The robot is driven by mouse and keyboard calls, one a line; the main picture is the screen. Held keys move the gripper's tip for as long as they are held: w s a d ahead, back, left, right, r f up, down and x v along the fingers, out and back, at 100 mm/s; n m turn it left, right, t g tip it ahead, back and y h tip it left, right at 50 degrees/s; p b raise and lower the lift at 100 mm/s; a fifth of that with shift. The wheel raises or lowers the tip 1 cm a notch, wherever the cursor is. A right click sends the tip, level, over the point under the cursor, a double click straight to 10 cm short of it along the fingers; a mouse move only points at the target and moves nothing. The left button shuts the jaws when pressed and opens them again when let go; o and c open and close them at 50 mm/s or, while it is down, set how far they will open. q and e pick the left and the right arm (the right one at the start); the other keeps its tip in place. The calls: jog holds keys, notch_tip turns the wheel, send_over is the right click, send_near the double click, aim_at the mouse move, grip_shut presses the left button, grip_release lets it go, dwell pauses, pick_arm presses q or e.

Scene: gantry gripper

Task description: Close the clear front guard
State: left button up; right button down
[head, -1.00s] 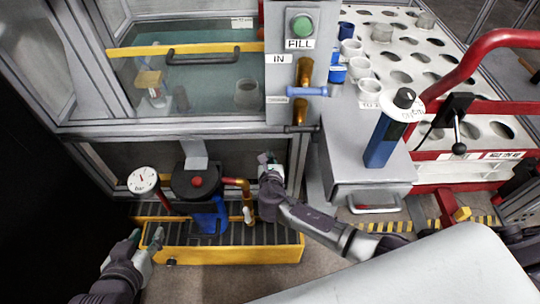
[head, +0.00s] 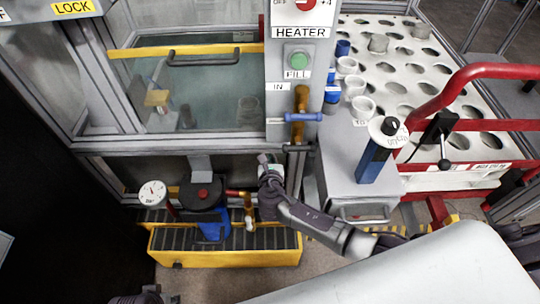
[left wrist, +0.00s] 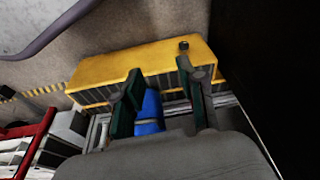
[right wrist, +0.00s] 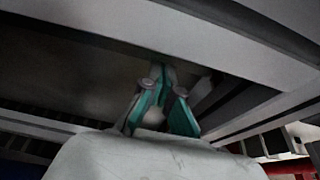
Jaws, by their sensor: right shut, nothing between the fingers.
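The clear front guard (head: 205,78) is in the head view at upper left. It carries a yellow bar (head: 135,52) with a dark handle (head: 217,60). The bar sits well above the machine's lower crossbeam (head: 180,144), and I cannot tell exactly where the pane's edges lie. My right gripper (head: 268,165) is below that crossbeam, right of the pump. In the right wrist view its fingers (right wrist: 164,103) are together and empty, close under a beam; contact is unclear. My left gripper (left wrist: 164,88) shows in the left wrist view, open, low over the yellow tray, away from the guard.
A yellow drip tray (head: 225,258) holds a black and blue pump (head: 205,198) and a gauge (head: 152,192). A post with a green FILL button (head: 299,60) and a blue valve handle (head: 303,117) borders the guard on the right. A red rail (head: 445,90) stands further right.

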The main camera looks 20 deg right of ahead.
pick_arm(q)
jog(key=shift+s+f+p, duration=0.15)
jog(key=shift+f+p, duration=0.15)
jog(key=shift+f, duration=1.45)
jog(key=shift+r, duration=0.1)
